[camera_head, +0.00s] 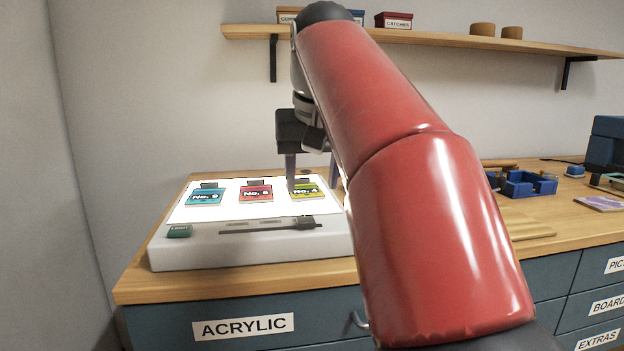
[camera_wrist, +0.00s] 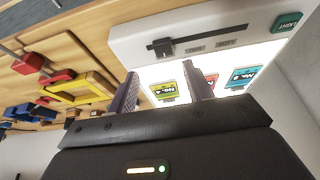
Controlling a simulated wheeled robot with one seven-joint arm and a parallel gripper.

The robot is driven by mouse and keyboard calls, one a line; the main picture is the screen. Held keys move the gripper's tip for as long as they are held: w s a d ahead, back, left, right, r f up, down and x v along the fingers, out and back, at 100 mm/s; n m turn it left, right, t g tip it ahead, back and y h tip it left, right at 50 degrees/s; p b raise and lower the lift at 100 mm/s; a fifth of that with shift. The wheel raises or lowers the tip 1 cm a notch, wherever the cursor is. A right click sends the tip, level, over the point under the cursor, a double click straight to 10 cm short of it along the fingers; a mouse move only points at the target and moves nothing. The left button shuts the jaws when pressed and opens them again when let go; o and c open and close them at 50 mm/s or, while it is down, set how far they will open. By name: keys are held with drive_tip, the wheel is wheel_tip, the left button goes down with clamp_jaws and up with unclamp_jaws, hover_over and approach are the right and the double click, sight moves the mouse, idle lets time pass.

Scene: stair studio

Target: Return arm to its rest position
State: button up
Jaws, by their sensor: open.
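My red arm reaches across the middle of the head view. My gripper (camera_head: 308,185) points down over the right part of the white light box (camera_head: 250,250), near the yellow-green No. 4 item (camera_head: 306,191). In the wrist view my gripper (camera_wrist: 160,85) has its two fingers spread apart, with nothing held between them. The yellow-green item (camera_wrist: 166,92) shows on the lit panel beyond the fingers. I cannot tell how high the fingertips are above it.
A blue item (camera_head: 204,196) and a red item (camera_head: 257,192) also lie on the light box. A shelf (camera_head: 440,40) runs along the wall above. Blue trays (camera_head: 527,184) stand on the bench to the right; a yellow frame (camera_wrist: 80,88) shows in the wrist view.

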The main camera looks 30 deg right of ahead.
idle(0.3)
drive_tip(key=s+a+f+n, duration=0.1)
drive_tip(key=s+a+f, duration=0.2)
drive_tip(key=f, duration=0.6)
drive_tip(key=s+a+f+n+y, duration=0.1)
drive_tip(key=s+a+f, duration=0.3)
drive_tip(key=s+f, duration=0.3)
drive_tip(key=s+a+f+n+t, duration=0.1)
drive_tip(key=s+a+f, duration=0.2)
drive_tip(key=f, duration=1)
drive_tip(key=shift+s+a+n, duration=0.3)
drive_tip(key=shift+s+a, duration=0.05)
drive_tip(key=shift+s, duration=0.6)
